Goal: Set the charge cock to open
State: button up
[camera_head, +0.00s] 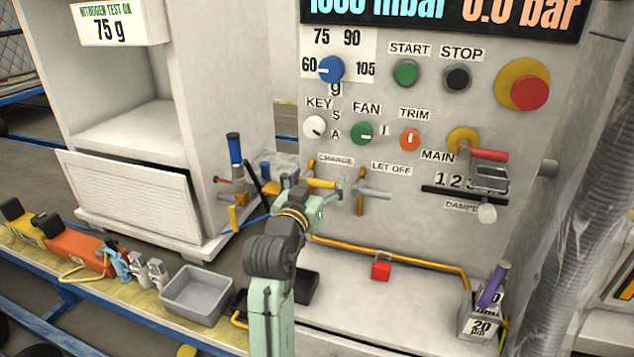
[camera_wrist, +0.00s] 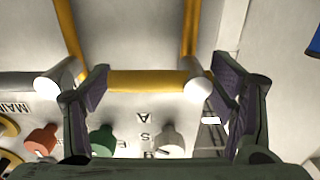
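The charge cock's yellow handle (camera_head: 322,183) lies horizontal under the CHARGE label on the panel, partly hidden by my gripper. In the wrist view, which is upside down, the yellow handle (camera_wrist: 152,80) runs sideways from a pale round hub (camera_wrist: 197,93), across the line of the vertical yellow pipe (camera_wrist: 190,30). My gripper (camera_head: 312,192) is in front of it. In the wrist view the gripper's fingers (camera_wrist: 160,88) are wide apart, with the handle and hub between them. The left finger is near the handle's free end; I cannot tell whether it touches.
The grey let-off cock handle (camera_head: 375,192) sits close to the right. Knobs and labels are above, including the green fan knob (camera_head: 361,133). A red block (camera_head: 380,271) and a grey cup with a purple-handled tool (camera_head: 480,316) stand on the ledge below. A grey bin (camera_head: 197,294) is at left.

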jog(key=c, duration=1.4)
jog(key=shift+o, duration=0.2)
jog(key=shift+f+m+b, duration=0.2)
jog(key=shift+m+b, duration=0.1)
jog(key=shift+b, duration=0.2)
jog(key=m+b, duration=0.1)
jog(key=b, duration=0.1)
jog(key=f+m+b, duration=0.1)
jog(key=shift+m+b, duration=0.3)
jog(key=shift+b, duration=0.1)
jog(key=shift+w+a+f+m+b, duration=0.15)
jog(key=shift+a+f+m+b, duration=0.2)
jog(key=shift+m+b, duration=2.1)
jog(key=shift+w+a+f+m+b, duration=0.2)
jog(key=shift+a+m+b, duration=0.3)
jog(key=shift+m+b, duration=1.95)
jog(key=shift+w+a+f+m+b, duration=0.1)
jog(key=shift+a+f+m+b, duration=0.3)
jog(key=shift+m+b, duration=2.05)
jog(key=shift+r, duration=0.1)
